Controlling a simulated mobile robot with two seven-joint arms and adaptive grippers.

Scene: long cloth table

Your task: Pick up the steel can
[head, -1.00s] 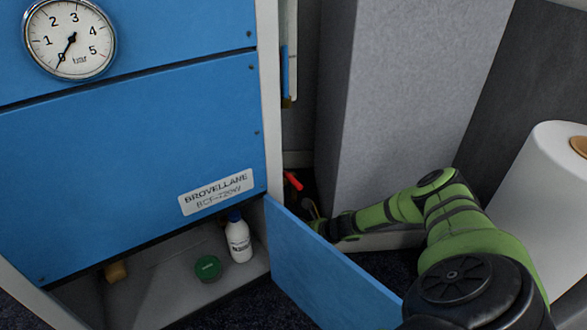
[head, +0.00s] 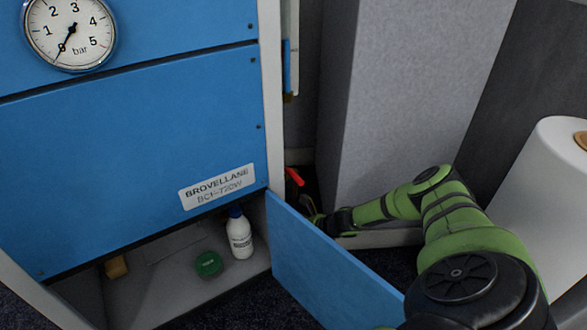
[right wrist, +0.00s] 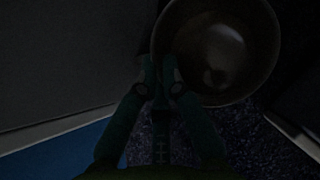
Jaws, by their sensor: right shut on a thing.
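The steel can (right wrist: 232,45) shows in the right wrist view as a dark, round, open-topped vessel, seen from above over the dark carpet. My right gripper (right wrist: 160,68) is shut on its near-left rim, with the fingertips close together there. In the head view my right arm reaches behind the open blue door, and only part of the right gripper (head: 316,218) shows past the door's top edge. The can cannot be made out in the head view. My left gripper is not in view.
The blue door (head: 325,265) stands open between the cabinet and my right arm. A white bottle (head: 239,238), a green-lidded tin (head: 208,264) and a yellowish block (head: 116,267) are inside the cabinet. A grey panel (head: 400,100) rises behind the arm; a white roll (head: 540,200) stands right.

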